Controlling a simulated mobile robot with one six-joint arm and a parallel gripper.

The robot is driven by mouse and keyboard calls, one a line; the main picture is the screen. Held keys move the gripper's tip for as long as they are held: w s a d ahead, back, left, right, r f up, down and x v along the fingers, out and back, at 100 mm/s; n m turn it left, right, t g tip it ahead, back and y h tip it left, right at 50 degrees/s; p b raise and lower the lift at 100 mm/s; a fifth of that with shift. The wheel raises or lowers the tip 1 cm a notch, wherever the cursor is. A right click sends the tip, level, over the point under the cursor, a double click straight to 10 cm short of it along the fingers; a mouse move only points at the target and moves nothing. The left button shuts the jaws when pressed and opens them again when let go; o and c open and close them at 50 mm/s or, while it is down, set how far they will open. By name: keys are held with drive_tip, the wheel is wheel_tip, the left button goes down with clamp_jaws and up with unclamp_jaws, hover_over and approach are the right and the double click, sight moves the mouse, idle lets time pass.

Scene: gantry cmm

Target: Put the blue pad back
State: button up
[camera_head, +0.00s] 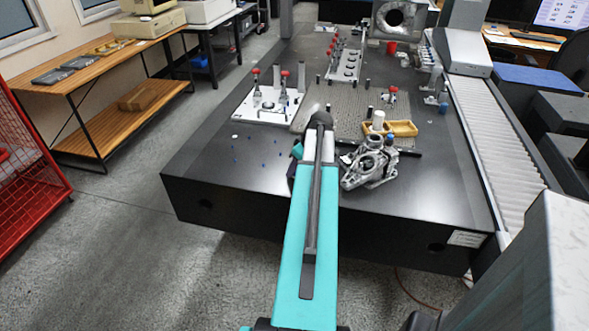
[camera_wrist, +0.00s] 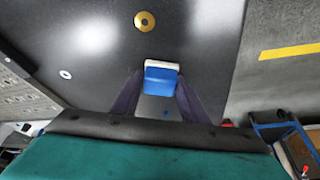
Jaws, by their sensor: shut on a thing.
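In the wrist view the blue pad (camera_wrist: 161,80), a small block with a pale white edge on its far side, sits between the two dark fingers of my gripper (camera_wrist: 158,92). My gripper is shut on it. The black table surface lies beyond the pad; I cannot tell how far the pad is above it. In the head view my teal arm reaches over the front of the black table (camera_head: 225,185), and hides my gripper and the pad. The pad's place is not clear in either view.
A grey metal casting (camera_head: 370,167) stands just right of my arm, with a yellow tray (camera_head: 403,128) behind it. A white fixture plate (camera_head: 262,115) with red-knobbed clamps is at left. The wrist view shows a brass ring (camera_wrist: 145,21) and a washer (camera_wrist: 65,74) on the table.

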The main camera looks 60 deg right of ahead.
drive_tip(key=shift+f, duration=0.15)
drive_tip(key=o, duration=1)
drive_tip(key=shift+o, duration=0.2)
drive_tip(key=v, duration=1.2)
drive_tip(key=shift+b, duration=0.4)
